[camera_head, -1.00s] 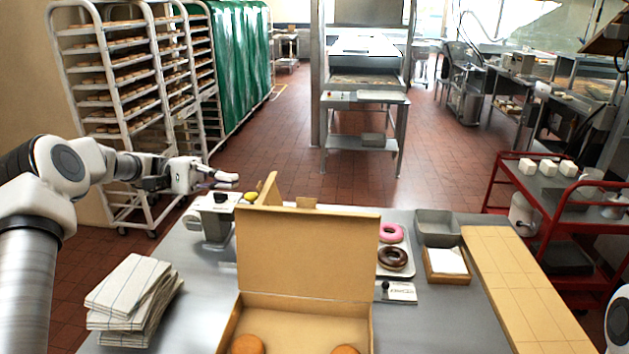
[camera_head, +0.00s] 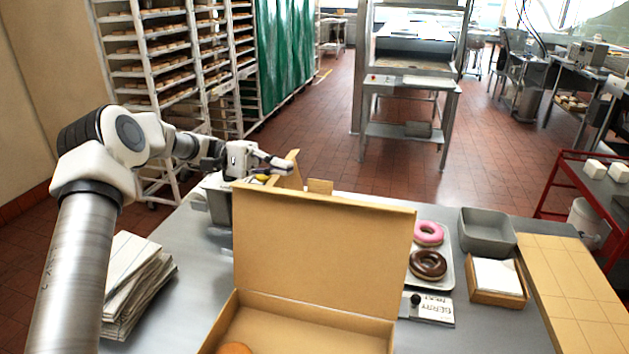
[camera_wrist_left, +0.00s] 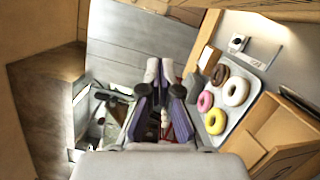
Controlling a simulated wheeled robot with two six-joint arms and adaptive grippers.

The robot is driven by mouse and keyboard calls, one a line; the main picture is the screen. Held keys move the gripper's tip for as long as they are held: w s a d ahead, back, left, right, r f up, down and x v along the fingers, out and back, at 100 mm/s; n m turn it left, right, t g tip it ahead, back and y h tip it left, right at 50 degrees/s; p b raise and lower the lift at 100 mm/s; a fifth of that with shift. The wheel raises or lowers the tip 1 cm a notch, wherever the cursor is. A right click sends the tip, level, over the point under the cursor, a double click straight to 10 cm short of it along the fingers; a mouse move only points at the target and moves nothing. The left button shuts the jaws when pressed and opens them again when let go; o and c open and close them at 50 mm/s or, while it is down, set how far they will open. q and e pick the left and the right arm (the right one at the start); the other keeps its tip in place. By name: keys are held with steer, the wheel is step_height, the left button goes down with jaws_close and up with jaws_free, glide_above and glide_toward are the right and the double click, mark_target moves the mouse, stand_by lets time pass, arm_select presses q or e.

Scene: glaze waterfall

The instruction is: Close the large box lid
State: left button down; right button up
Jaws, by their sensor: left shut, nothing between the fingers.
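In the left wrist view the fingers (camera_wrist_left: 162,95) point over the table. My right gripper is not in view.
A tray (camera_head: 446,278) with pink and chocolate doughnuts lies right of the lid. A grey bin (camera_head: 487,232) and a small box with paper (camera_head: 497,278) stand farther right. A grey container (camera_head: 217,205) stands behind the box.

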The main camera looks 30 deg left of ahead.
mark_target(312, 181)
arm_select(q)
steer(key=s+d+p, duration=0.1)
steer(key=d, duration=0.2)
steer(key=s+d+r+p, duration=0.1)
steer(key=d+p, duration=0.1)
steer(key=d, duration=0.1)
steer(key=s+d+r+p, duration=0.1)
steer(key=s+d+p, duration=0.1)
steer(key=d, duration=0.1)
steer(key=shift+d, duration=0.2)
steer(key=shift+w+d+f, duration=0.1)
steer(key=shift+w+f, duration=0.1)
steer(key=shift+s, duration=0.1)
